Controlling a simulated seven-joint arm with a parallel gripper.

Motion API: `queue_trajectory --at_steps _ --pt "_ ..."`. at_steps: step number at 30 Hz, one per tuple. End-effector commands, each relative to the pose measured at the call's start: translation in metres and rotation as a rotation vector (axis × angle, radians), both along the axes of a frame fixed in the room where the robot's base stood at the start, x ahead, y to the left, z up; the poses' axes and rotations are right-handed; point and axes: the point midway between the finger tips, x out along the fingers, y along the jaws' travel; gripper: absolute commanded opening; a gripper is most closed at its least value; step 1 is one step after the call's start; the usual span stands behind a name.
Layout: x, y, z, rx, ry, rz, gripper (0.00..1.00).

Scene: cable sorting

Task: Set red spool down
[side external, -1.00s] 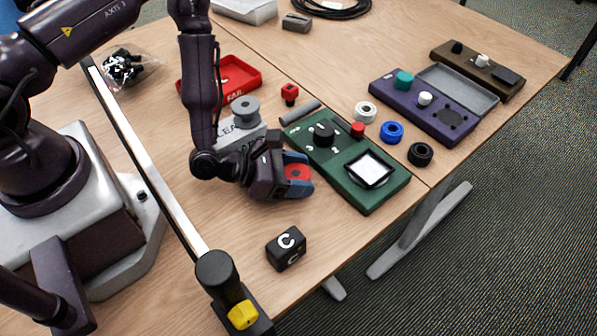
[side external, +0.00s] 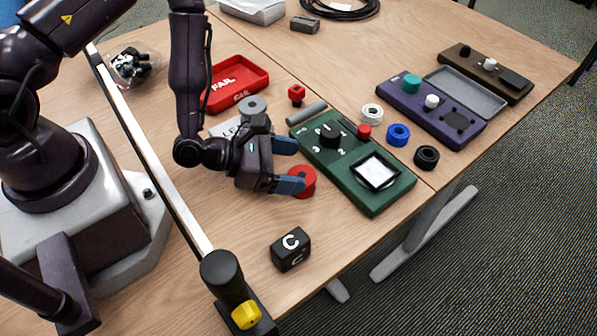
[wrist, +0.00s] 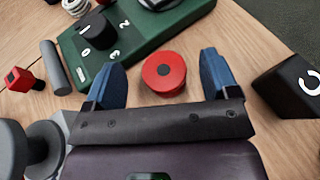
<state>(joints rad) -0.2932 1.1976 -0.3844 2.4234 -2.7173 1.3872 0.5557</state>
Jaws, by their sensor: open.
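The red spool (side external: 303,183) sits on the wooden table beside the green box's near left edge. In the wrist view the red spool (wrist: 164,72) stands upright between my two blue fingertips, with a gap on each side. My gripper (side external: 290,166) is open around it, fingers low over the table. The wrist view shows both fingers of my gripper (wrist: 160,80) spread wide. In the side view the nearer finger hides part of the spool.
The green box (side external: 352,165) lies just beyond the spool. A black block marked C (side external: 290,250) stands nearer the table edge. A grey spool (side external: 252,106), a grey cylinder (side external: 307,113) and a red FAIL tray (side external: 236,84) are behind my gripper. Bare table lies between spool and block.

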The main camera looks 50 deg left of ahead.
Motion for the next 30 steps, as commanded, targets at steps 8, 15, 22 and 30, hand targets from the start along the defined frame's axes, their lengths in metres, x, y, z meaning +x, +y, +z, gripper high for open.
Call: queue_trajectory --at_steps 8,15,22,30 --pt "0.0 0.0 0.038 0.001 0.0 0.0 0.8" --pt "0.0 0.0 0.047 0.0 0.003 -0.001 0.8" --pt "0.006 -0.015 0.081 -0.003 -0.12 -0.15 0.8" --pt "-0.035 -0.058 0.185 0.152 -0.498 -0.822 0.8"
